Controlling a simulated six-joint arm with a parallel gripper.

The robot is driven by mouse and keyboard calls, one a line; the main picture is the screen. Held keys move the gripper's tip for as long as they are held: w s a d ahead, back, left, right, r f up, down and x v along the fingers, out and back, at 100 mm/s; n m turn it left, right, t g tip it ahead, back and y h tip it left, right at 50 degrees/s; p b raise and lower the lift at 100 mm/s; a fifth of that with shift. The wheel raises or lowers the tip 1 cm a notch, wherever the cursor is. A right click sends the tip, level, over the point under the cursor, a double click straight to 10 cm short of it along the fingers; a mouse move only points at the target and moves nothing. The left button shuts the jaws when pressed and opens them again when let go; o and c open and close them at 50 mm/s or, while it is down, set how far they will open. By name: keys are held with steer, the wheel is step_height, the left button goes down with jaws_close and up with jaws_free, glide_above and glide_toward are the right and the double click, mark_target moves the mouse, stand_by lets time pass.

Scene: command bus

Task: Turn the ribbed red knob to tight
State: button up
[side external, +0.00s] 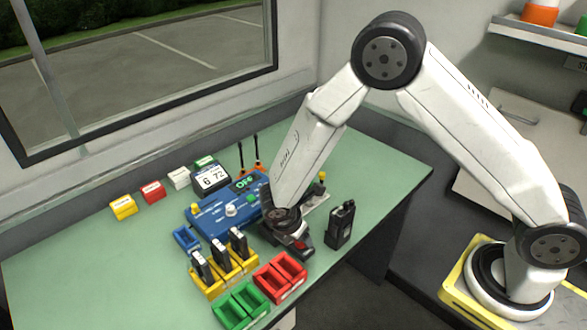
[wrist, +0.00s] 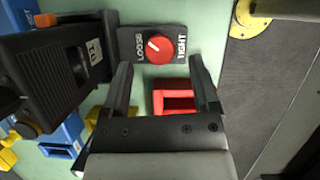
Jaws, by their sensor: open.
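The red knob (wrist: 159,48) is round with a white pointer line and sits on a dark plate (wrist: 176,33) in the wrist view. The plate reads LOOSE left of the knob and TIGHT right of it. The pointer leans up and left, toward the LOOSE side. My gripper (wrist: 159,64) is open and empty, its two dark fingers apart, with the knob showing beyond the gap between the tips. No contact is visible.
A red bin (side external: 280,278) and green bin (side external: 240,306) stand in front of my gripper. A yellow rack (side external: 208,283) holds black radios. A black radio (side external: 341,224) stands to the right, near the bench edge. A blue console (side external: 217,218) is behind left. The bench's left part is clear.

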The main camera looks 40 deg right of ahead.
steer(key=shift+x, duration=1.3)
jaws_close()
